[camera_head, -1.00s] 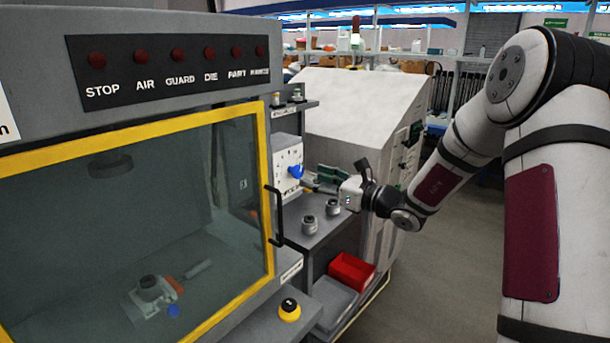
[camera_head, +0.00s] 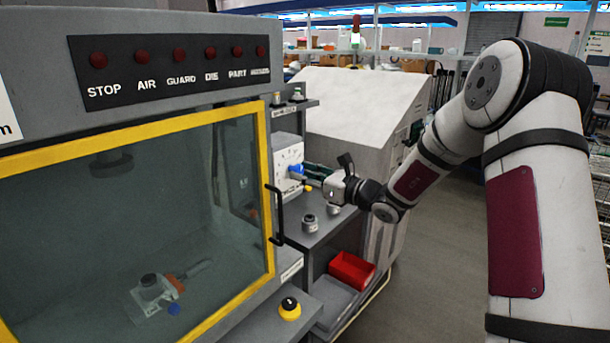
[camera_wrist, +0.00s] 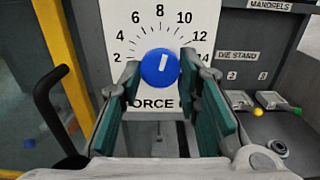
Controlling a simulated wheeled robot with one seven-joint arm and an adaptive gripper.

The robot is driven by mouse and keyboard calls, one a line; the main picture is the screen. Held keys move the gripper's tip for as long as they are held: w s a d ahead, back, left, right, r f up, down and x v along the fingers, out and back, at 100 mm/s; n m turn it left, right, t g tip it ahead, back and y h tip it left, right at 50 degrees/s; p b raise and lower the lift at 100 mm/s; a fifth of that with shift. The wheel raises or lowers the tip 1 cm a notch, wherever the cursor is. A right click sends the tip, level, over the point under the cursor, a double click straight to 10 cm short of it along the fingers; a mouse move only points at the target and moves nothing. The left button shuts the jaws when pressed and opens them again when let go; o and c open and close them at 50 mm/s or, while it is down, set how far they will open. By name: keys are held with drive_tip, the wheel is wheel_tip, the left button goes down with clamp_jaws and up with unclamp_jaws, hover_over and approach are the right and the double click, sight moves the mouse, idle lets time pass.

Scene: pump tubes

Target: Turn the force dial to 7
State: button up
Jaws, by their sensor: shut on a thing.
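The blue force dial (camera_wrist: 157,74) sits on a white panel (camera_wrist: 118,15) with a printed scale, 2 to 14, in the wrist view. Its white mark points up, close to 8 and leaning slightly toward 10. My gripper (camera_wrist: 160,70) has one green-padded finger on each side of the dial, shut on it. In the head view the dial (camera_head: 296,170) is a small blue spot on the white box, with my gripper (camera_head: 306,173) at its right. The fingertips are too small to make out there.
A black door handle (camera_wrist: 50,105) and yellow frame (camera_wrist: 62,45) stand left of the gripper. A die stand (camera_wrist: 255,75) with small parts is at the right. Below are grey cylinders (camera_head: 309,224) on a shelf and a red bin (camera_head: 352,270).

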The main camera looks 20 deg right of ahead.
drive_tip(key=shift+n, duration=0.3)
drive_tip(key=shift+n+b, duration=1.1)
drive_tip(key=shift+n, duration=1.3)
drive_tip(key=o, duration=1.1)
drive_tip(key=shift+o, duration=0.2)
drive_tip(key=shift+d, duration=0.1)
drive_tip(key=v, duration=1.2)
